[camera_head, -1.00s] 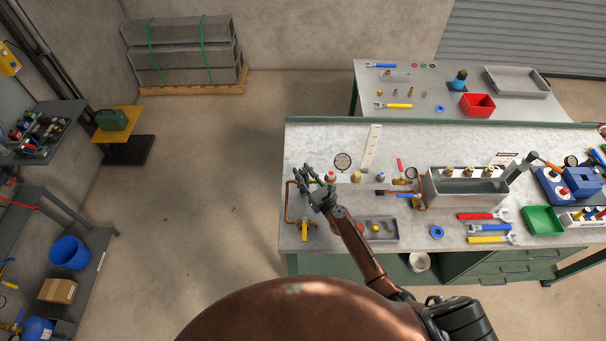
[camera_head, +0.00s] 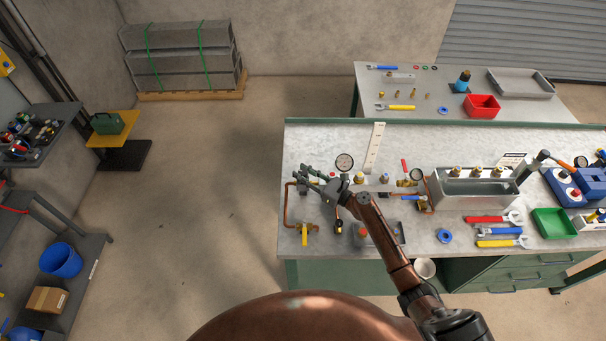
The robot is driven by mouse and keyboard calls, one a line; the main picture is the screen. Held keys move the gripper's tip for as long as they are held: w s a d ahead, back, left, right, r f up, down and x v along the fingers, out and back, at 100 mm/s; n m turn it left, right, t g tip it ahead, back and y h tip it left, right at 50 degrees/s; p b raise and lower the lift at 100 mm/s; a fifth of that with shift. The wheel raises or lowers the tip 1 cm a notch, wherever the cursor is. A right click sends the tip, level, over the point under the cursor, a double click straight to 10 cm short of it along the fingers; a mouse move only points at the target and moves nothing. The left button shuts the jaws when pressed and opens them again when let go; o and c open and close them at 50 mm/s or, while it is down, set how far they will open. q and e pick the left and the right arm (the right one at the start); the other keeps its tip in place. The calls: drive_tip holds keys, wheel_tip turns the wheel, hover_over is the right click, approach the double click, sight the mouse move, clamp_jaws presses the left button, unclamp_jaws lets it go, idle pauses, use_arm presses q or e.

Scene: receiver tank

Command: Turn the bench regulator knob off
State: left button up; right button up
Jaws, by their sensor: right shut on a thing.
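My right gripper (camera_head: 311,178) reaches in from the lower right over the left part of the front bench (camera_head: 470,145). Its dark fingers are shut at the left end of the regulator and pipe assembly, by the top of the copper pipe (camera_head: 287,206). The thing between the fingers appears to be the regulator knob. The fingers hide it almost wholly, so its setting cannot be read. A round dial gauge (camera_head: 344,162) stands just behind the gripper. A yellow-handled valve (camera_head: 307,233) sits at the lower end of the pipe. My left gripper is out of view.
A metal tank (camera_head: 470,200) with brass fittings stands right of the assembly. A white ruler-like strip (camera_head: 375,148) lies behind the assembly. The bench's far left is bare.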

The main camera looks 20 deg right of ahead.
sight(303, 171)
drive_tip(key=o, duration=1.2)
drive_tip(key=shift+c, duration=0.2)
drive_tip(key=shift+r, duration=0.1)
wheel_tip(303, 171, up, 10)
drive_tip(key=shift+f, duration=0.1)
